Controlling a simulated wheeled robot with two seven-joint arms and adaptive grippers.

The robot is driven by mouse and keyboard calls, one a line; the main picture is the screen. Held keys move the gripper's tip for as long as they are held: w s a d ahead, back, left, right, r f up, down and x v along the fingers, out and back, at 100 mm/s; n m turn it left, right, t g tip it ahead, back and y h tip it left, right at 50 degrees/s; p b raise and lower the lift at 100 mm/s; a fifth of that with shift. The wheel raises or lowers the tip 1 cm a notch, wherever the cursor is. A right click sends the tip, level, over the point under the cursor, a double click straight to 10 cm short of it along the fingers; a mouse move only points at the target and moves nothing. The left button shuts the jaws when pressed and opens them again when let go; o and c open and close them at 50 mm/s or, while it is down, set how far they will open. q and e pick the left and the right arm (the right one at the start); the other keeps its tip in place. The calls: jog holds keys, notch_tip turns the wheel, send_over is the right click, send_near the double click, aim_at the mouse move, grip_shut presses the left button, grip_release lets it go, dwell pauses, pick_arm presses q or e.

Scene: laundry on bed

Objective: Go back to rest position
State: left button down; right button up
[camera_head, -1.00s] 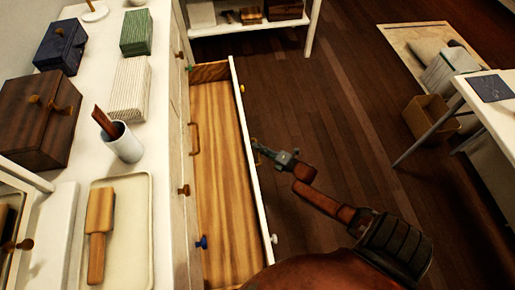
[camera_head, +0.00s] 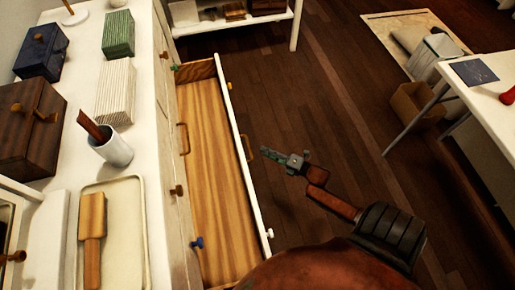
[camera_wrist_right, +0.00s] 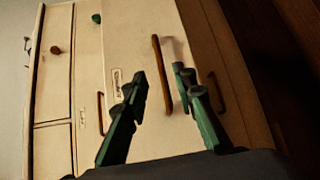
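My right gripper (camera_head: 268,153) is in the middle of the head view, just right of the pulled-out drawer (camera_head: 215,150). Its fingers are spread with nothing between them, as the right wrist view (camera_wrist_right: 158,85) shows. A brass handle (camera_head: 250,148) on the drawer front is close to the fingertips, with a small gap. In the right wrist view a long handle (camera_wrist_right: 162,75) appears between and beyond the fingers. The drawer is open and its visible wooden floor is empty. My left gripper is in neither view.
The white dresser top at left holds a wooden box (camera_head: 30,125), a dark blue box (camera_head: 42,52), a green stack (camera_head: 118,34), a white cup (camera_head: 113,148) and a tray (camera_head: 128,235) with a brush (camera_head: 91,235). A table (camera_head: 470,72) stands at right. Floor between is clear.

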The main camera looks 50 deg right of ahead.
jog(key=shift+v, duration=0.95)
